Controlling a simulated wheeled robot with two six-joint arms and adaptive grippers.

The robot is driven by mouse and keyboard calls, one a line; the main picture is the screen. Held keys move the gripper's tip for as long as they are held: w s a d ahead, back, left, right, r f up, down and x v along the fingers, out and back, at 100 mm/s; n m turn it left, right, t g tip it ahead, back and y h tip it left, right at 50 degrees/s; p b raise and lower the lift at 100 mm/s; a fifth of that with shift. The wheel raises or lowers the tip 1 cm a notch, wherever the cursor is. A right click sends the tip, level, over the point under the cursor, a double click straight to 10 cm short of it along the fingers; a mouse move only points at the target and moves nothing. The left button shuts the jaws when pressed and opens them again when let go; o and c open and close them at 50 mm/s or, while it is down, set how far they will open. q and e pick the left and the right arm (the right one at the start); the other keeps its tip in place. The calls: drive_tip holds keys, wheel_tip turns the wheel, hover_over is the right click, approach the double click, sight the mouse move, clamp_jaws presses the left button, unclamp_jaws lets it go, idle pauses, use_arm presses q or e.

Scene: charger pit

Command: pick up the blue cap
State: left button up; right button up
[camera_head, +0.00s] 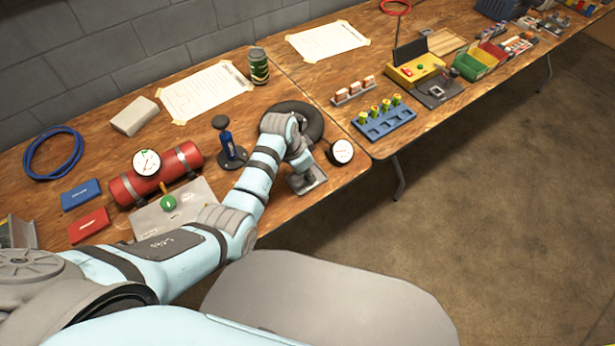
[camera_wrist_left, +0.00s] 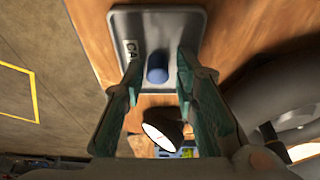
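The blue cap (camera_wrist_left: 157,67) sits on a grey tray (camera_wrist_left: 190,22) with a partly hidden label, seen in the left wrist view. My left gripper (camera_wrist_left: 156,77) is open, with one finger on each side of the cap and a gap visible on both sides. In the head view my left gripper (camera_head: 306,178) is over the grey tray (camera_head: 318,174) at the table's front edge, and the cap is hidden there. My right gripper does not show in either view.
A round gauge (camera_head: 342,151) stands right of the tray, and a black tyre (camera_head: 312,122) lies behind my wrist. A blue pump (camera_head: 227,145) and a red tank (camera_head: 165,172) are to the left. A blue rack (camera_head: 384,124) is on the right-hand table.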

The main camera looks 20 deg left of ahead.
use_arm(q)
drive_tip(key=shift+s+r, duration=0.15)
drive_tip(key=shift+s, duration=0.05)
drive_tip(key=shift+c, duration=0.6)
drive_tip(key=shift+w, duration=0.1)
drive_tip(key=c, duration=0.4)
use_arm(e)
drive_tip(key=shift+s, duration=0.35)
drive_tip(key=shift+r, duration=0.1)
use_arm(q)
drive_tip(key=shift+r+p, duration=0.3)
drive_tip(key=shift+r, duration=0.1)
wheel_tip(320, 180, up, 19)
drive_tip(key=p, duration=0.4)
drive_tip(key=shift+r, duration=0.1)
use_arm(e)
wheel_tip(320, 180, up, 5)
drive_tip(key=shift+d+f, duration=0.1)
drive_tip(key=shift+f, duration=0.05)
